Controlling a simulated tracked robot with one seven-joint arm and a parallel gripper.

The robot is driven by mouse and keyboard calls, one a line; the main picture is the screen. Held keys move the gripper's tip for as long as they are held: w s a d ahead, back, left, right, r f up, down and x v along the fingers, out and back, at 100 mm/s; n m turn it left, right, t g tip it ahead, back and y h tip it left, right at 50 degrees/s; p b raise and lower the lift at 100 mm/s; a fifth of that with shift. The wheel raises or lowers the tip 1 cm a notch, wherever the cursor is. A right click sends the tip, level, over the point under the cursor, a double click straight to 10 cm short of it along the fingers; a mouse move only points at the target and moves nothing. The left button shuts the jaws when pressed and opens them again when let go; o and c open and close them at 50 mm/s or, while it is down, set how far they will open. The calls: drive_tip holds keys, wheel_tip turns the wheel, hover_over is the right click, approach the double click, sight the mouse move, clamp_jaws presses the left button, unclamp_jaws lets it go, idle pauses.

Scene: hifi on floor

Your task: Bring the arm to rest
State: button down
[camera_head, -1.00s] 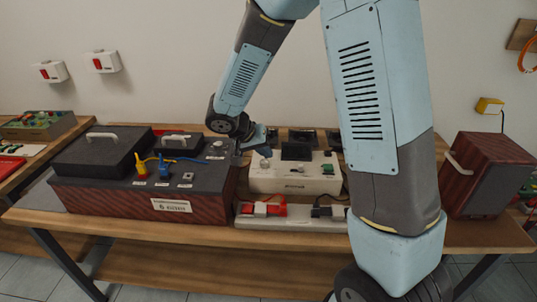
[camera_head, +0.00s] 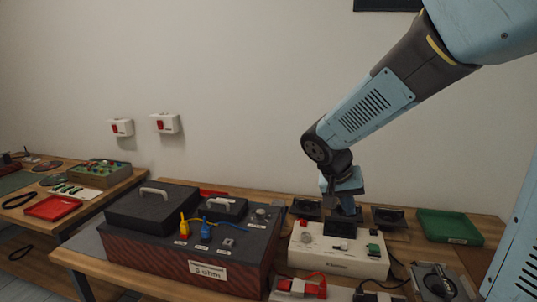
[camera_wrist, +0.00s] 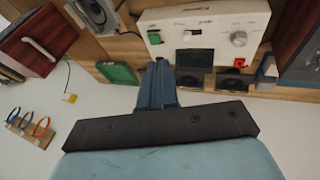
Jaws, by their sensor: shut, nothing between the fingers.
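My arm reaches in from the upper right in the head view and bends down at the wrist. My gripper (camera_head: 345,208) points down near the back edge of the white control box (camera_head: 350,262); I cannot tell whether it touches. In the wrist view my gripper (camera_wrist: 158,68) shows its blue-grey fingers closed together, with nothing seen between them. There the white control box (camera_wrist: 215,45) lies just beyond the fingertips.
A dark red box (camera_head: 200,254) with black lids and yellow and blue levers stands left of the white box. A green tray (camera_head: 450,227) and black speaker-like units (camera_head: 390,217) lie behind. Red-and-white wall switches (camera_head: 165,124) are on the wall. Open air lies above the bench.

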drive_tip(key=s+d+r+n+t+y, duration=0.1)
drive_tip(key=s+r+y, duration=0.1)
drive_tip(key=s+r, duration=0.3)
drive_tip(key=s+d+r+n+t+y, duration=0.2)
drive_tip(key=s+r, duration=0.2)
drive_tip(key=s, duration=0.7)
drive_tip(key=shift+d+r+y, duration=0.25)
drive_tip(key=shift+r+y, duration=0.05)
drive_tip(key=shift+r, duration=0.05)
idle(1.1)
